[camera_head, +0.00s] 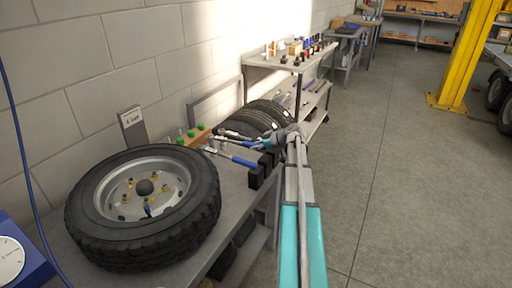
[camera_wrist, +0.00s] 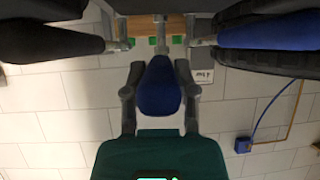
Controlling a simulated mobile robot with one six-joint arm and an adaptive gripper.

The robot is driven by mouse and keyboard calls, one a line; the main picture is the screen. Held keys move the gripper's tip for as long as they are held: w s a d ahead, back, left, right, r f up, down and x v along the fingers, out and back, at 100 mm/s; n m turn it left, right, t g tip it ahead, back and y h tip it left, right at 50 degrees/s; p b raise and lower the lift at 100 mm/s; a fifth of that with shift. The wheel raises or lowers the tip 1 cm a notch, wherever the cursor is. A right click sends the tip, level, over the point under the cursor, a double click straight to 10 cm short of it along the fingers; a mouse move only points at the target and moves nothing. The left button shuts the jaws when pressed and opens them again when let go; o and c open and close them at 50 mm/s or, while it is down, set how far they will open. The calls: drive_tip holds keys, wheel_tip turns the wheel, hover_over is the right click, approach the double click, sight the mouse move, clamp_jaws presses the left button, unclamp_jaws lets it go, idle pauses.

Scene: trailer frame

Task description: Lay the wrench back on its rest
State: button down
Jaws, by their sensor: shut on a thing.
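My gripper (camera_head: 279,138) is at the far end of the bench, above a row of dark rest blocks (camera_head: 257,177). In the wrist view, its fingers (camera_wrist: 160,84) are closed on both sides of the blue handle of the wrench (camera_wrist: 160,98). In the head view, the held wrench (camera_head: 249,141) points left from the gripper, partly hidden. A second blue-handled tool (camera_head: 238,159) lies nearer the camera; its handle also shows at right in the wrist view (camera_wrist: 272,32). A black-handled tool (camera_wrist: 48,42) is at left there. Contact between the held wrench and a rest cannot be told.
A wheel with a tyre (camera_head: 205,222) fills the near bench top (camera_head: 217,243). A wooden block with green pieces (camera_head: 196,134) and a small sign (camera_head: 132,129) stand by the wall. Tyres (camera_head: 253,119) and a cart (camera_head: 270,64) lie beyond. The floor (camera_head: 400,190) at right is clear.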

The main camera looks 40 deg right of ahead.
drive_tip(key=shift+f+b, duration=1.1)
drive_tip(key=shift+f, duration=0.25)
drive_tip(key=shift+w, duration=0.1)
drive_tip(key=shift+c, duration=1.6)
unclamp_jaws()
